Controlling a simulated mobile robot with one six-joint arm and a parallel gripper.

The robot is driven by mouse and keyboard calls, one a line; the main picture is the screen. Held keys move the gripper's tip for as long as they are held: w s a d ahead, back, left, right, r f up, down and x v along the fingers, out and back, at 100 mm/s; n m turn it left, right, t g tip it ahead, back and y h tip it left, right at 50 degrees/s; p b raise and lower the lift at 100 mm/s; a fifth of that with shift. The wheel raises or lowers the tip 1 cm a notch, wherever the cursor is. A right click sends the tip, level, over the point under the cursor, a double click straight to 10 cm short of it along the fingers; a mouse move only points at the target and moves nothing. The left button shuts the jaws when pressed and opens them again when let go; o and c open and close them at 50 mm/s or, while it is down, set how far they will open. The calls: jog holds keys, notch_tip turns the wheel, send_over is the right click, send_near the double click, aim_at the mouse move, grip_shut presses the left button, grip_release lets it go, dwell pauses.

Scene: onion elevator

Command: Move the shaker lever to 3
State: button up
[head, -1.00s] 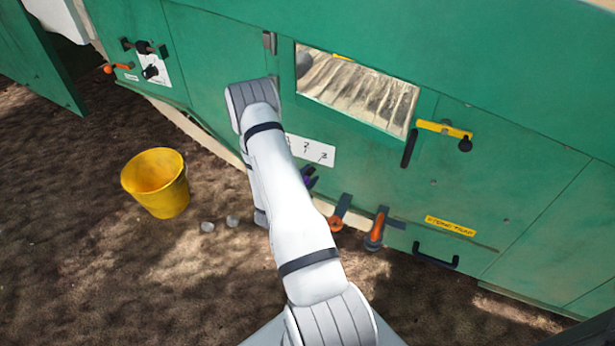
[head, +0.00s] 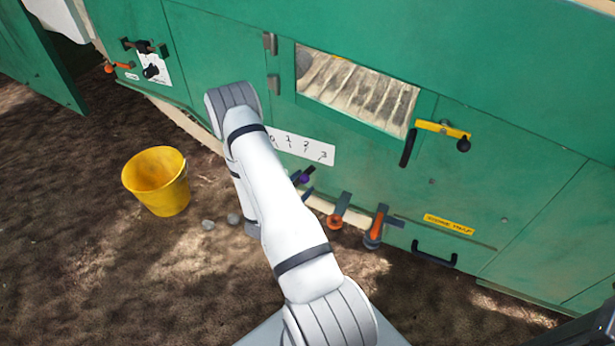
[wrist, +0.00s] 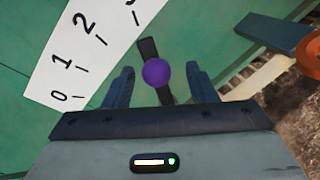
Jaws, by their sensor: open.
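The shaker lever is a dark bar (wrist: 147,48) with a purple ball knob (wrist: 156,74), in front of the green machine side. The knob also shows in the head view (head: 304,178), just right of my arm. A white number plate (wrist: 75,50) lies up and left of the lever in the wrist view, with 0, 1 and 2 readable; it also shows in the head view (head: 305,147). My gripper (wrist: 161,73) is open, with one finger on each side of the knob and visible gaps. I cannot tell which number the lever stands at.
A black handle (head: 434,256) is farther right. A window (head: 357,90) is above the plate. A yellow bucket (head: 157,182) stands on bare soil at left.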

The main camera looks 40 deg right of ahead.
jog(key=shift+v, duration=1.65)
jog(key=s+a+r+m+g+y+p, duration=0.1)
jog(key=s+r+m+g+p, duration=0.25)
jog(key=r, duration=0.75)
jog(key=s+a+r+m+g+y+p, duration=0.1)
jog(key=s+r+m+g+p, duration=0.3)
jog(key=r, duration=0.7)
jog(key=s+a+r+m+g+y+p, duration=0.1)
jog(key=r+m+g+p, duration=0.1)
jog(key=r+p, duration=0.65)
jog(key=s+a+r+m+t+y+p, duration=0.1)
jog(key=s+a+r+t+y+p, duration=0.1)
jog(key=a+r+y+p, duration=0.2)
jog(key=s+a+r+m+t+y+p, duration=0.1)
jog(key=s+a+r+t+y+p, duration=0.1)
jog(key=a+r, duration=0.8)
jog(key=s+a+r+m+t+y+p, duration=0.2)
jog(key=a+r+y+p, duration=0.4)
jog(key=r, duration=1)
jog(key=shift+s+a+r+t+y, duration=0.35)
jog(key=shift+s+a+r, duration=0.1)
jog(key=shift+s, duration=0.3)
